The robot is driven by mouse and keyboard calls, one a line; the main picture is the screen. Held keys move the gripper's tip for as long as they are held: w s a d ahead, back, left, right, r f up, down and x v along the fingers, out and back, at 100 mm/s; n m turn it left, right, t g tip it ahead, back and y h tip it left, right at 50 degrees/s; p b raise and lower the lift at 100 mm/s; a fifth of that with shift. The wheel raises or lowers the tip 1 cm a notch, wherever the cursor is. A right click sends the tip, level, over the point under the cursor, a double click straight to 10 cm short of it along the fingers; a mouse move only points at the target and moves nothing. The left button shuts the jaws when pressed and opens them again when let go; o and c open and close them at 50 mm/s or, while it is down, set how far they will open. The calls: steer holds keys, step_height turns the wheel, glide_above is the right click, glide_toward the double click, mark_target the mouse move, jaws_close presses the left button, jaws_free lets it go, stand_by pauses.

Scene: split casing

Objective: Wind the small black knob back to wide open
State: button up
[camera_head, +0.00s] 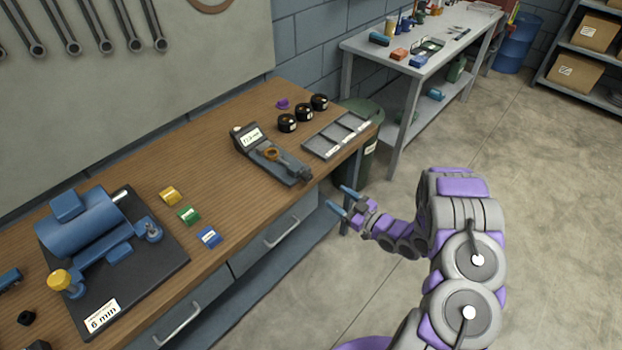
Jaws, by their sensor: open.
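A grey measuring device (268,158) with a white display lies on the wooden bench. A brass-coloured ring (270,154) sits at its middle. A small dark knob (305,175) appears at its right end, near the bench's front edge; its exact shape and how far it is wound are too small to tell. My gripper (343,200) has blue fingertips spread apart, open and empty. In the picture it is to the right of and below the knob, beyond the bench's front edge, and touches nothing.
Three black round parts (304,112) and a grey sectioned tray (338,135) are behind and right of the device. Yellow, green and blue blocks (188,215) and a blue machine (90,235) stand left. A bin (368,150) is beyond the bench end. Floor on the right is clear.

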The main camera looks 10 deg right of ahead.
mark_target(310, 179)
steer(key=b+x, duration=0.1)
steer(key=x, duration=1.2)
steer(key=shift+w+a+b, duration=0.2)
steer(key=shift+b, duration=0.1)
steer(key=shift+c, duration=0.4)
steer(key=c, duration=0.9)
steer(key=shift+c, duration=0.2)
steer(key=shift+r+p, duration=0.1)
steer(key=shift+p, duration=0.35)
steer(key=shift+m, duration=0.3)
steer(key=o, duration=1)
